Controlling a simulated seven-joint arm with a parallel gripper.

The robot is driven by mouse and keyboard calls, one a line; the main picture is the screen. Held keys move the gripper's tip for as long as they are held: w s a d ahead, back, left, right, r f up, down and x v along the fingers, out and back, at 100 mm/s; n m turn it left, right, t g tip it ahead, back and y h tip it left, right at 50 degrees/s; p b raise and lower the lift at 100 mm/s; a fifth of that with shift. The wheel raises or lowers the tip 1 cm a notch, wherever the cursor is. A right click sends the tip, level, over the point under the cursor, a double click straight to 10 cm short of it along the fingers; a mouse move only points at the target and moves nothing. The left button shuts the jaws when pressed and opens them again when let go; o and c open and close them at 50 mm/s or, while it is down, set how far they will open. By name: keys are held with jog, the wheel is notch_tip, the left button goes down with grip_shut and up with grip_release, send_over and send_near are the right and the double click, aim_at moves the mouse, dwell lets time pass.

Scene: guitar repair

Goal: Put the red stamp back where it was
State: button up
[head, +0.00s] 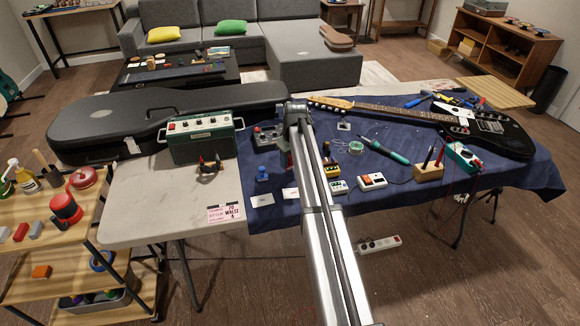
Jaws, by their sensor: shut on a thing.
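I cannot make out the red stamp for sure; my arm hides part of the mat. My gripper (296,108) is over the dark blue mat (282,218), seen mostly as its wrist end from above. Its fingers are hidden behind my arm. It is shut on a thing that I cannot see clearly. A blue stamp (262,173) stands on the mat to the left of my arm.
A green amplifier (201,140) and a black guitar case (105,122) stand to the left. A yellow pedal (331,169), an orange-and-white pedal (372,181), a soldering iron (385,149), a wooden block (429,172) and a black guitar (500,135) lie to the right.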

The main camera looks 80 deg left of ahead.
aim_at(290, 162)
jog(key=shift+f, duration=1.65)
jog(key=shift+f, duration=0.1)
jog(key=o, duration=0.8)
jog(key=shift+o, duration=0.2)
notch_tip(290, 162, up, 12)
jog(key=d, duration=0.1)
jog(key=shift+w+d, duration=0.15)
jog(key=shift+w, duration=0.15)
